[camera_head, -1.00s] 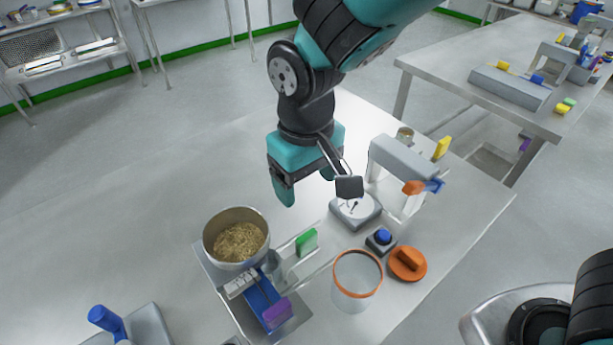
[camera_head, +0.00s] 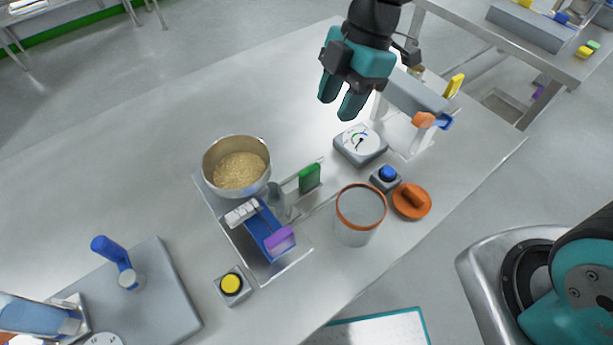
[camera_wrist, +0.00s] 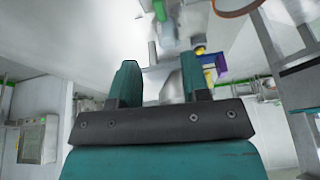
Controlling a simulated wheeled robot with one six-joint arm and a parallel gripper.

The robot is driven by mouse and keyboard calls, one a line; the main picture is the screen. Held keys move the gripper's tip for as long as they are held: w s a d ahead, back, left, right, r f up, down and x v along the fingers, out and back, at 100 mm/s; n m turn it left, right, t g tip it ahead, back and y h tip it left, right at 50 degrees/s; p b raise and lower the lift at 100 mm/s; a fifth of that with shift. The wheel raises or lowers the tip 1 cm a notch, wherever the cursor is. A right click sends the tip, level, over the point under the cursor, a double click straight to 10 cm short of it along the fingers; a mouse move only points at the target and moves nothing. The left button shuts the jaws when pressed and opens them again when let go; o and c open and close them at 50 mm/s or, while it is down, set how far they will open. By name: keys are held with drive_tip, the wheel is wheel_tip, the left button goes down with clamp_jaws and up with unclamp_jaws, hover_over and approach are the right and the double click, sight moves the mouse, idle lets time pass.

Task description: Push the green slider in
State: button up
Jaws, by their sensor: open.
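The green slider (camera_head: 309,178) is a small upright green tab on a thin metal rail. It stands right of the steel bowl and behind the clear orange-rimmed container. A green piece at the top of the wrist view (camera_wrist: 161,11) looks like the same tab. My gripper (camera_head: 339,103) is open and empty, its two teal fingers pointing down. It is in the air behind the slider, near the white dial gauge, apart from the slider. The open fingers also show in the wrist view (camera_wrist: 158,76).
The steel bowl (camera_head: 267,150) holds grain. A blue slide with a purple end (camera_head: 281,240), a yellow button (camera_head: 231,284), a blue button (camera_head: 388,173), an orange-rimmed container (camera_head: 355,235) and an orange knob (camera_head: 411,201) surround the slider. The back-left table is clear.

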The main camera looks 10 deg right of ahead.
sight(311, 168)
drive_tip(key=shift+n, duration=0.4)
drive_tip(key=x, duration=1.7)
drive_tip(key=shift+s+a+f+p, duration=0.1)
drive_tip(key=shift+s+a+p, duration=0.1)
drive_tip(key=shift+p, duration=0.2)
clamp_jaws()
